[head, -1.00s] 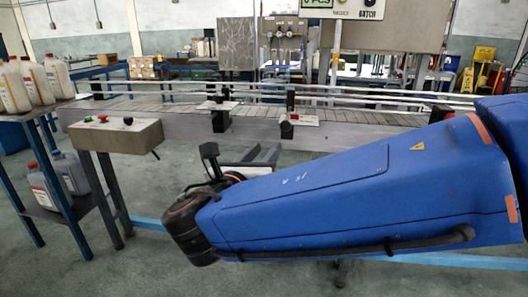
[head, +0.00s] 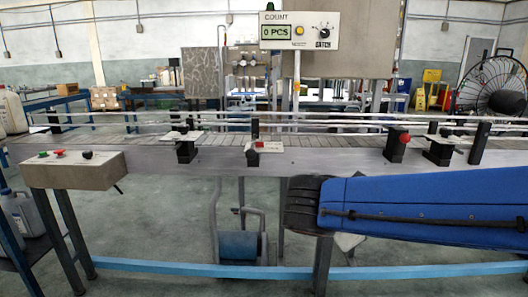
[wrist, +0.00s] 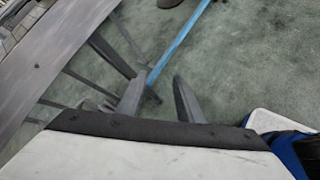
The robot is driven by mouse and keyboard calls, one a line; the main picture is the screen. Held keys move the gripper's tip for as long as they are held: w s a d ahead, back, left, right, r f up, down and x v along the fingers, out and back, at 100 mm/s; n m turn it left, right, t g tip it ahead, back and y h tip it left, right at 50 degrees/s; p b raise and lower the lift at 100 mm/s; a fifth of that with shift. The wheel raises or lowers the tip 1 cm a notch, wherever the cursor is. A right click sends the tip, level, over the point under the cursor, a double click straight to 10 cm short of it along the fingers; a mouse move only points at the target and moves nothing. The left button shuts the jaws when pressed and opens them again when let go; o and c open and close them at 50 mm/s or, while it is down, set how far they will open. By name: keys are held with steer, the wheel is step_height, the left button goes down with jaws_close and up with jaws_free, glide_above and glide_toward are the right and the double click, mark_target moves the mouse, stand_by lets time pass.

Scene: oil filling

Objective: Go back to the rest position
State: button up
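My gripper (wrist: 159,78) shows in the wrist view with its two grey fingers apart and nothing between them. It points down over the green floor, beside the blue rail and the conveyor. My blue arm (head: 425,207) reaches in from the right edge of the head view, in front of the conveyor (head: 330,159). Its dark joint (head: 304,204) is near the picture's middle. The gripper itself does not show in the head view.
A control box (head: 75,169) with buttons stands front left of the conveyor. White jugs (head: 22,214) are at the left edge. A blue floor rail (head: 190,268) runs along the front. A counter box (head: 300,31) reads 0 PCS. A fan (head: 492,88) stands back right.

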steer(key=s+d+f+m+g+y, duration=0.1)
steer(key=s+d+f+m+y, duration=0.2)
steer(key=s+m, duration=0.5)
steer(key=s+d+f+m+g+y, duration=0.2)
steer(key=s+d+f+m+y, duration=0.2)
steer(key=m, duration=0.9)
steer(key=s+d+f, duration=0.1)
steer(key=s+f, duration=0.1)
steer(key=s, duration=0.1)
steer(key=shift+s, duration=0.4)
steer(key=shift+f, duration=0.1)
